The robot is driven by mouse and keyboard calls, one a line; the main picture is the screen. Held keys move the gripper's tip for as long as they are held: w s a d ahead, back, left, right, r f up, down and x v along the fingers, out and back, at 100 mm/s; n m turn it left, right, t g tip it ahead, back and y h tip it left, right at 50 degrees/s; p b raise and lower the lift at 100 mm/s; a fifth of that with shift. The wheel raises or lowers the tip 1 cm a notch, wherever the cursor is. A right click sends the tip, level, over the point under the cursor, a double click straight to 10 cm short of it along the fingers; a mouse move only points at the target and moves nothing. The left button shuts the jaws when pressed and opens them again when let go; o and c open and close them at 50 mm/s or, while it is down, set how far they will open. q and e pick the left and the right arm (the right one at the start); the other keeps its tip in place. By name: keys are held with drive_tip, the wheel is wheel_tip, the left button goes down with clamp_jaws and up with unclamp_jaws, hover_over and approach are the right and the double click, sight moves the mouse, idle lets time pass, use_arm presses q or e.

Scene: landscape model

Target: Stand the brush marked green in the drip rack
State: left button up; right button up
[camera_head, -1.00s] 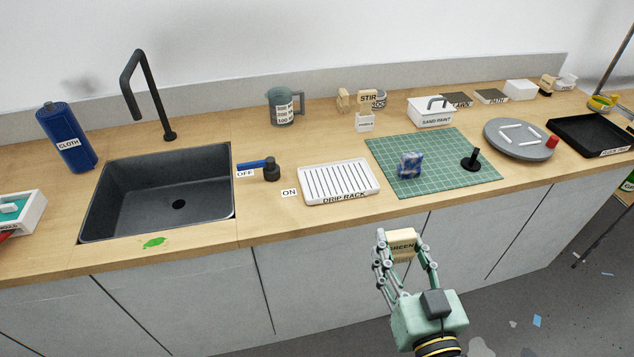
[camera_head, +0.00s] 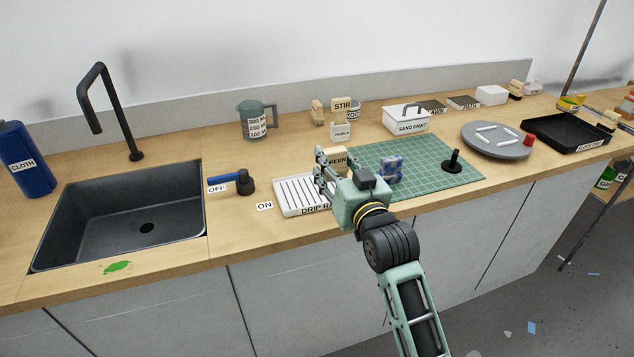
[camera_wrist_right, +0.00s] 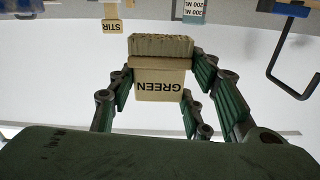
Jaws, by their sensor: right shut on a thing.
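The brush marked green (camera_head: 337,157) is a tan block with its label partly hidden by my gripper in the head view. In the right wrist view the brush (camera_wrist_right: 160,80) shows whole, its bristles at the top of the picture and its GREEN label upside down. My right gripper (camera_head: 322,168) is shut on it, with fingers on both sides. The white slatted drip rack (camera_head: 290,198) lies on the counter; its right part is hidden behind my gripper. The brush appears over or just behind the rack's right end; its height cannot be told. My left gripper is not in view.
A green cutting mat (camera_head: 455,185) lies right of the rack, bearing a blue-patterned block (camera_head: 392,168) and a black stand (camera_head: 452,162). The sink (camera_head: 130,220) and blue-handled tap lever (camera_head: 247,183) are to the left. A measuring jug (camera_head: 252,120) and STIR block (camera_head: 342,106) stand behind.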

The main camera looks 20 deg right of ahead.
drive_tip(key=w+f, duration=0.1)
drive_tip(key=w, duration=0.1)
drive_tip(key=w+a+f, duration=0.1)
drive_tip(key=w, duration=0.1)
drive_tip(key=w+a+f, duration=0.1)
drive_tip(key=w+f, duration=0.1)
drive_tip(key=shift+w+a, duration=0.1)
drive_tip(key=shift+w, duration=0.15)
drive_tip(key=shift+f, duration=2.05)
drive_tip(key=shift+f, duration=0.1)
drive_tip(key=o, duration=1.2)
drive_tip(key=shift+c, duration=0.2)
drive_tip(key=shift+s, duration=0.1)
drive_tip(key=s, duration=1.2)
drive_tip(key=shift+d, duration=0.2)
